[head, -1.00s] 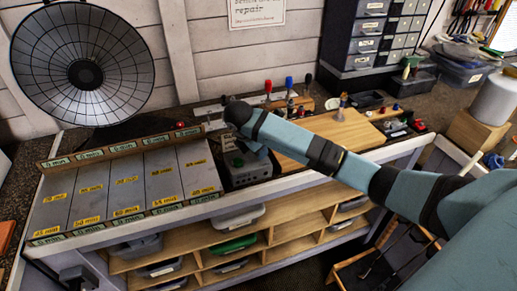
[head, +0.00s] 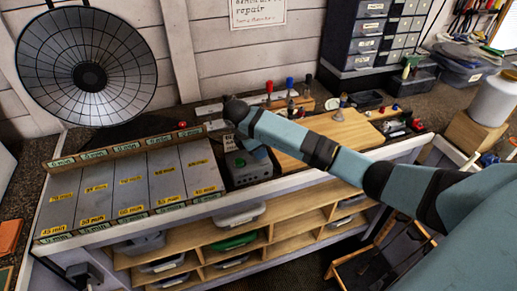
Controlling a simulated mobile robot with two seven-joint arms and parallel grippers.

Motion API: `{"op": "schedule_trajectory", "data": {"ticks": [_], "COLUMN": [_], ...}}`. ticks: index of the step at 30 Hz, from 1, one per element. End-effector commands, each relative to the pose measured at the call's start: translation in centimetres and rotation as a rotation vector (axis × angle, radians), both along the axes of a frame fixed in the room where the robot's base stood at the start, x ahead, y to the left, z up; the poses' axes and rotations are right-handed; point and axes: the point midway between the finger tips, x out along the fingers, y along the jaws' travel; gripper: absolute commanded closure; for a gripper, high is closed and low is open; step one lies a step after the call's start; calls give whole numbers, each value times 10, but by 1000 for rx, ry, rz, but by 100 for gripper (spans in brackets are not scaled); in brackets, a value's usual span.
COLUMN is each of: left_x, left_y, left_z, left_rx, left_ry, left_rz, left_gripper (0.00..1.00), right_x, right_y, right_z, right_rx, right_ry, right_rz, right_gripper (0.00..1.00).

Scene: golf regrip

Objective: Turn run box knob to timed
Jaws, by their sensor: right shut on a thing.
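The run box (head: 240,175) is a grey box at the front edge of the bench, just right of the grey lane board. My right arm reaches in from the right, and its wrist bends down over the box. My right gripper (head: 259,153) is at the top of the box, shut on its knob. The knob, its markings and the fingertips are mostly hidden by the gripper and wrist, so I cannot tell which setting the knob points to. My left gripper is out of view.
The lane board (head: 130,190) with yellow minute labels fills the left of the bench. A large round fan-like heater (head: 90,75) stands behind it. A wooden board (head: 330,140) lies right of the box, with coloured-handled tools (head: 290,85) behind.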

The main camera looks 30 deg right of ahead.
Motion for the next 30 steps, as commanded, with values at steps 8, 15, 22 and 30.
{"op": "schedule_trajectory", "data": {"ticks": [8, 15, 22, 30], "left_x": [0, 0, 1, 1], "left_y": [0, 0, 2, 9], "left_z": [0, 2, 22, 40], "left_rx": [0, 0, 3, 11], "left_ry": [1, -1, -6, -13], "left_rz": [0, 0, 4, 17], "left_gripper": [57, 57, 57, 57], "right_x": [0, 0, 4, 10], "right_y": [0, 1, 11, 34], "right_z": [0, 2, 38, 92], "right_rx": [0, 0, -3, -2], "right_ry": [0, -1, -4, -5], "right_rz": [1, 1, 2, 3], "right_gripper": [48, 48, 48, 48]}}
